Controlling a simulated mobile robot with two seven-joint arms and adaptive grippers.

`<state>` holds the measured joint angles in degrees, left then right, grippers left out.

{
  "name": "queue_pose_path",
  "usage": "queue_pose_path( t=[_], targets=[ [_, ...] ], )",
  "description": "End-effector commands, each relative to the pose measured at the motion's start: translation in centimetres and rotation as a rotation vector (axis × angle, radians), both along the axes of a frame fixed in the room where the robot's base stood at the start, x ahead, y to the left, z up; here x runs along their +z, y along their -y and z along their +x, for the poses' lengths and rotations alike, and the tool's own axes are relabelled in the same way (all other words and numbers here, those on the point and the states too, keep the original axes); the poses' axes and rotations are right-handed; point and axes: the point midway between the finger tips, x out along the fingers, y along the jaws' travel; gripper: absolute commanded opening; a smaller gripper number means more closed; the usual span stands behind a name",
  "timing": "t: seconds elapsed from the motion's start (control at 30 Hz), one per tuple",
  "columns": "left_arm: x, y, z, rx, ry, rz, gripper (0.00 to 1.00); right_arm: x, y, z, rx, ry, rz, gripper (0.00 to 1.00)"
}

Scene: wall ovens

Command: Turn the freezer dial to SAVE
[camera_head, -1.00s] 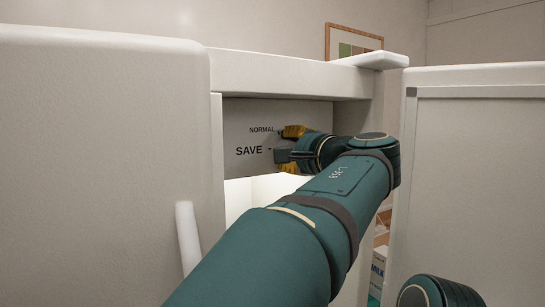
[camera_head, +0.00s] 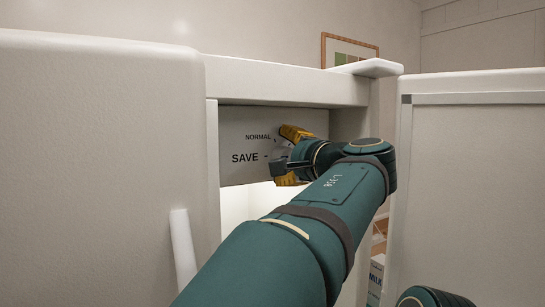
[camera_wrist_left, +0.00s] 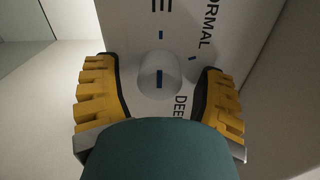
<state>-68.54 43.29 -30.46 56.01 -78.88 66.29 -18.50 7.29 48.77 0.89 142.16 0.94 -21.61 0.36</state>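The freezer dial (camera_wrist_left: 158,75) is a round white knob with a blue mark on a pale panel (camera_head: 235,172). In the left wrist view, the word NORMAL (camera_wrist_left: 207,22) is right of it and part of DEEP (camera_wrist_left: 180,107) is below right. In the head view, the SAVE label (camera_head: 245,157) is below NORMAL, left of my left gripper (camera_head: 290,157); the dial is hidden there. In the wrist view the yellow fingers of my left gripper (camera_wrist_left: 160,82) are open, one each side of the dial, with gaps. I cannot tell which label the mark points to. My right gripper is out of view.
The panel sits in a recess beneath a pale top edge (camera_head: 285,82). A large pale door (camera_head: 90,170) with a white handle (camera_head: 183,250) stands at left, and another pale panel (camera_head: 470,180) at right. My left arm fills the middle.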

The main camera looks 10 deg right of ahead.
Motion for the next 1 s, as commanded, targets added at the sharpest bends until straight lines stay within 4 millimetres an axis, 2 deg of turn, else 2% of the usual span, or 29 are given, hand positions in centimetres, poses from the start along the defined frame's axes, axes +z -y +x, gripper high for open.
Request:
queue_pose_path(
  t=[0.2, 0.33, 0.8, 1.0],
  targets=[
    [0.0, 0.1, -0.1, 0.000, -0.001, 0.001, 0.70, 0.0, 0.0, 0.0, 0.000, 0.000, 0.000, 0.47],
    [0.0, 0.5, -1.1, -0.001, -0.001, 0.000, 0.70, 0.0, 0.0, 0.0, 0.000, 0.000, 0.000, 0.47],
    [0.2, 3.9, -9.2, -0.002, 0.000, 0.000, 0.70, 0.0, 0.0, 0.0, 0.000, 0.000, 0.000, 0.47],
    [0.2, 4.6, -10.8, -0.001, -0.001, 0.001, 0.70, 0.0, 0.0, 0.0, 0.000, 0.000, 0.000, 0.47]
  ],
)
